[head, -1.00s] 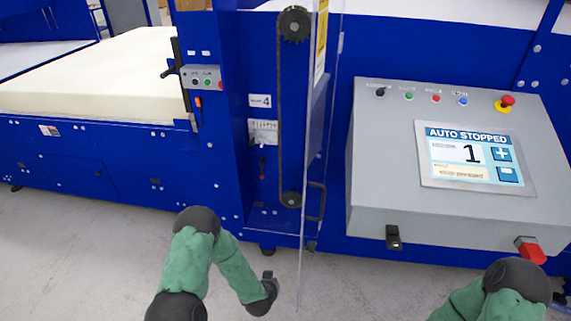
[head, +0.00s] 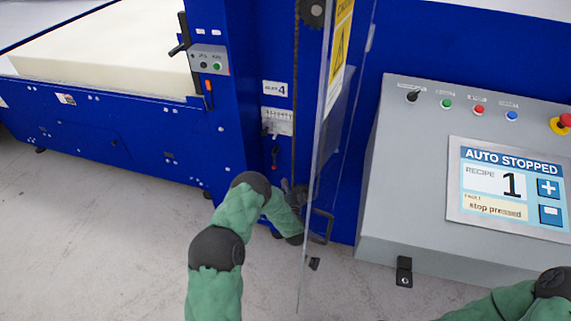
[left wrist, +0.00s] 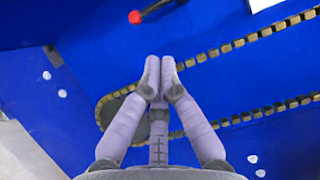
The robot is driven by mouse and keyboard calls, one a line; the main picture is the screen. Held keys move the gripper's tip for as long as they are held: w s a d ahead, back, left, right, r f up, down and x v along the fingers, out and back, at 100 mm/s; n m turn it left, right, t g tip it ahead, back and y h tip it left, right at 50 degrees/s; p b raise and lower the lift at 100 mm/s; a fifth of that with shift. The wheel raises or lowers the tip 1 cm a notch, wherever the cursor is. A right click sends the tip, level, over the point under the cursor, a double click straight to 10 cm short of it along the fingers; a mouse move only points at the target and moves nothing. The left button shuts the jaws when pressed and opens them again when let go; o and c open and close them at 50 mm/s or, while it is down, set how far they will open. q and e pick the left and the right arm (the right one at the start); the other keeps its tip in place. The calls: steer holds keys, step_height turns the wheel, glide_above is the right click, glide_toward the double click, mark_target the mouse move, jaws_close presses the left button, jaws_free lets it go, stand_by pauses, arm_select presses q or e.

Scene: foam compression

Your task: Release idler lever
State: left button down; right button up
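The idler lever (head: 275,152) is a small dark lever with a red knob on the blue machine face, below the scale plate. In the left wrist view its red knob (left wrist: 135,17) and dark arm show at the top edge. My left gripper (head: 293,197) is below and right of the lever, by the lower end of the chain, apart from the knob. In the left wrist view its fingers (left wrist: 160,65) are together at the tips, with nothing seen between them, in front of the toothed chain loop (left wrist: 232,45). My right gripper is out of view.
A clear guard door (head: 325,150) with a handle (head: 321,226) stands edge-on right of my left forearm. The grey control box (head: 420,180) has a screen (head: 508,190) reading AUTO STOPPED, recipe 1. A cream foam block (head: 110,62) lies at the left.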

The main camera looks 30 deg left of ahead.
arm_select(q)
steer(key=b+x, duration=0.3)
steer(key=x, duration=0.7)
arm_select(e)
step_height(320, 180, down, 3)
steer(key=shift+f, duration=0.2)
arm_select(q)
steer(key=shift+d+f, duration=0.1)
steer(key=shift+f, duration=0.05)
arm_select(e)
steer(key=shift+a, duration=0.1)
